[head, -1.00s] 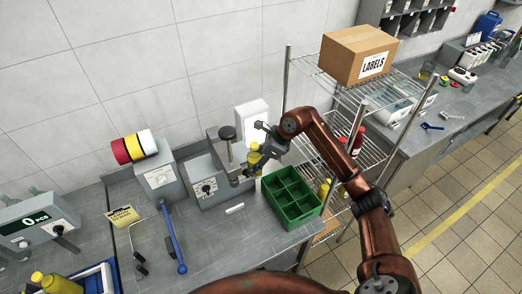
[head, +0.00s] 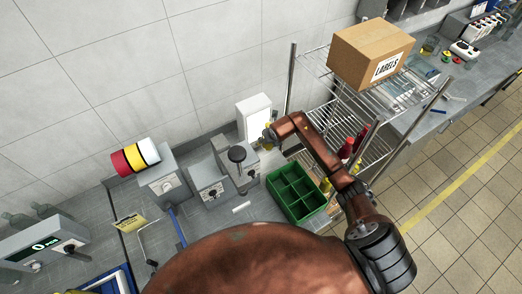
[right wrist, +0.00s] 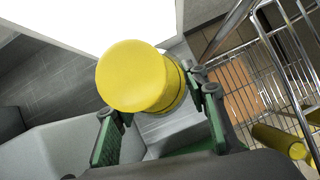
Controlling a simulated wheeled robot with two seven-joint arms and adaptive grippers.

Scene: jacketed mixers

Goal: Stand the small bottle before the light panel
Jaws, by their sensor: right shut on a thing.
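The small bottle shows in the right wrist view as a large round yellow cap (right wrist: 135,76) between my fingers; its lower body is mostly hidden. My right gripper (right wrist: 160,122) is shut on it. In the head view a sliver of yellow, the bottle (head: 267,128), shows by my right gripper (head: 268,139), close to the light panel's lower right. The light panel (head: 254,117) is a white upright box near the wall. Its bright face (right wrist: 95,18) fills the upper left of the right wrist view, just beyond the cap. My left gripper is not in view.
A grey press-like machine (head: 237,170) stands left of the gripper. A green divided crate (head: 296,193) sits in front, at the bench's right end. A wire shelf (head: 345,95) with a labels box (head: 370,52) stands right. Another yellow-topped thing (right wrist: 278,140) is by the wire rack.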

